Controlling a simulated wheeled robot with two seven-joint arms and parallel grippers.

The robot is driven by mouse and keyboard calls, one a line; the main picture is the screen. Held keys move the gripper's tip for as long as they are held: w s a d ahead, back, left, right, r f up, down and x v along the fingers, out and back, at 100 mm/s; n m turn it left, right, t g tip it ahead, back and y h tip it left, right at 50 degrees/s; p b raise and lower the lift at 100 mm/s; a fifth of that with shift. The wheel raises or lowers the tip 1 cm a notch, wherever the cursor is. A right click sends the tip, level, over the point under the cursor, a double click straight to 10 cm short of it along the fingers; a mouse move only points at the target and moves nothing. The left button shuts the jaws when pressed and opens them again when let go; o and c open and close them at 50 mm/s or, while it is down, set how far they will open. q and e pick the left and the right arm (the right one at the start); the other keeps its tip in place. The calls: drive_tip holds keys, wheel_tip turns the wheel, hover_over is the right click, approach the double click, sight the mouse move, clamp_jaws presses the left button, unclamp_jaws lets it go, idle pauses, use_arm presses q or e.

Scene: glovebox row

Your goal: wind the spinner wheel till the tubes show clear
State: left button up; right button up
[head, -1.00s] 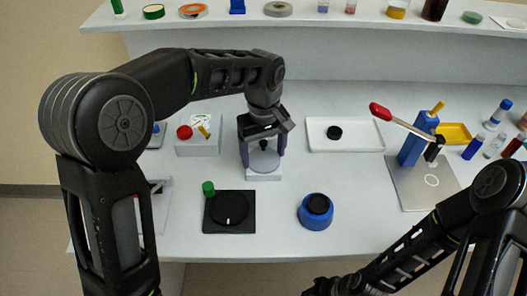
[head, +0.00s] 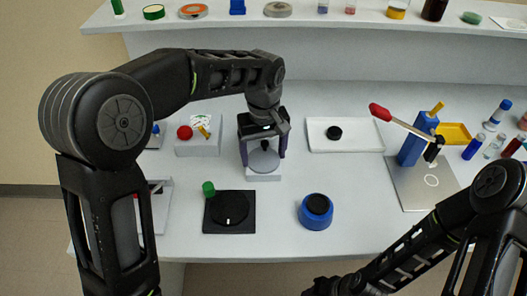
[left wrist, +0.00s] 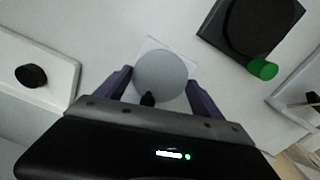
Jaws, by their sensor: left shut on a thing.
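A round grey disc (head: 264,160) sits on a small white base (head: 263,177) at the middle of the bench; it also shows in the left wrist view (left wrist: 160,76). I take it for the spinner wheel. A small black knob (left wrist: 148,99) shows at its near edge there. My left gripper (head: 264,157) points down over it, with its purple fingers on opposite sides of the disc, shut on it; the exact contact is hard to see. The fingers show in the left wrist view (left wrist: 160,92). I cannot make out tubes in the wheel. My right gripper (head: 322,288) is dark and partly cut off at the bottom edge.
A black dial plate (head: 245,222) with a green knob (head: 208,188) lies in front of the wheel. A blue round pot (head: 315,222) stands right of it. A white tray (head: 365,134) lies at the back. A blue stand (head: 411,149) with a red-handled lever is at right.

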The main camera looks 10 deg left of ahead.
sight(264, 159)
use_arm(q)
drive_tip(key=m, duration=0.5)
drive_tip(key=shift+m+p, duration=0.35)
drive_tip(key=shift+m, duration=0.05)
drive_tip(key=m, duration=0.5)
drive_tip(key=shift+p, duration=0.3)
drive_tip(key=shift+w, duration=0.1)
drive_tip(key=o, duration=1.4)
drive_tip(key=shift+c, duration=0.2)
drive_tip(key=shift+r, duration=0.15)
wheel_tip(264, 159, up, 8)
drive_tip(key=shift+f, duration=0.25)
